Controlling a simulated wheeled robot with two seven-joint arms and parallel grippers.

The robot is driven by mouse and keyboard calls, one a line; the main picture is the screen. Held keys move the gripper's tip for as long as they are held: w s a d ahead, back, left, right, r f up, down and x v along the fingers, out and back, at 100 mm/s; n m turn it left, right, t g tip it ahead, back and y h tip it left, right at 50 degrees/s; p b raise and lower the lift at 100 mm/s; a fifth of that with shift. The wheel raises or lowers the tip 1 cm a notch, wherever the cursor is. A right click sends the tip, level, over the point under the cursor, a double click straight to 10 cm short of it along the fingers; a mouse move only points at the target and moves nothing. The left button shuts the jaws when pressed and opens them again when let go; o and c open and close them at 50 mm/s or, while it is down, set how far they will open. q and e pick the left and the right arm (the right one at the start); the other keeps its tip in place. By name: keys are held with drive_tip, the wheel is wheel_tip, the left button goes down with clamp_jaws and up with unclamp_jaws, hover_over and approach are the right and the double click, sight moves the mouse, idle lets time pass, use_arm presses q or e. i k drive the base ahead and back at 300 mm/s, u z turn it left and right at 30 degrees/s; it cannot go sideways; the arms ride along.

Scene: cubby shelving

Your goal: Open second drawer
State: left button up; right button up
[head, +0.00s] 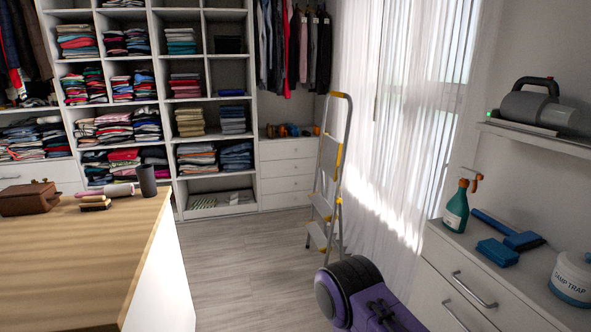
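A stack of several white drawers (287,167) stands in the back shelving unit, below the hanging clothes; all look shut. The second one down (287,168) shows a plain front with small knobs hard to make out. At the right, a white cabinet (450,262) has drawers with curved metal handles; the upper handle (475,290) and part of a lower one (456,313) show, and these drawers look shut. Another white drawer front (40,176) shows at the left, partly hidden by the table. Neither of my grippers is in view.
A wooden-topped table (90,250) fills the lower left. A stepladder (328,185) stands before the curtain. A purple and black machine (365,300) sits low in front of the right cabinet. Grey floor (235,270) is clear between table and ladder.

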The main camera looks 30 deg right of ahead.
sight(282, 168)
drive_tip(key=k, duration=0.5)
drive_tip(key=z, duration=0.6)
drive_tip(key=i, duration=4.65)
drive_tip(key=u, duration=1.2)
drive_tip(key=i, duration=1.95)
drive_tip(key=u, duration=0.85)
drive_tip(key=i, duration=0.55)
drive_tip(key=z, duration=0.35)
